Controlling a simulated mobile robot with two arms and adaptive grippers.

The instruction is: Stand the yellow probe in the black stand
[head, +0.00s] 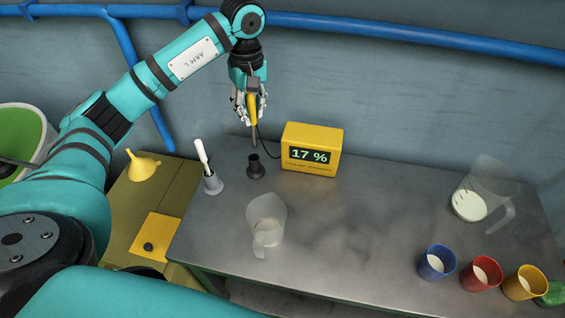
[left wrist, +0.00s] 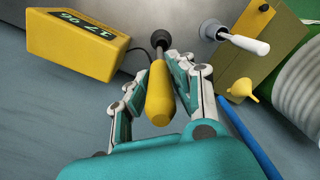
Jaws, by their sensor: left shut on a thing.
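The yellow probe (head: 253,107) has a yellow handle, a thin grey rod pointing down and a dark cable to the yellow display box (head: 312,149), which reads 17 %. My left gripper (head: 250,104) is shut on the probe's handle and holds it roughly upright. The black stand (head: 256,171) is a small dark cup on a round foot on the table. The rod's tip shows just above the stand's mouth, apart from it. In the left wrist view the yellow handle (left wrist: 160,97) sits between the fingers, with its rod in line with the black stand (left wrist: 159,38). My right gripper is out of view.
A white-handled tool in a grey holder (head: 213,186) stands left of the stand. A clear beaker (head: 266,222) stands in front. A jug (head: 484,195) and blue (head: 436,264), red (head: 481,274) and yellow (head: 525,284) cups are at the right. The table's middle is clear.

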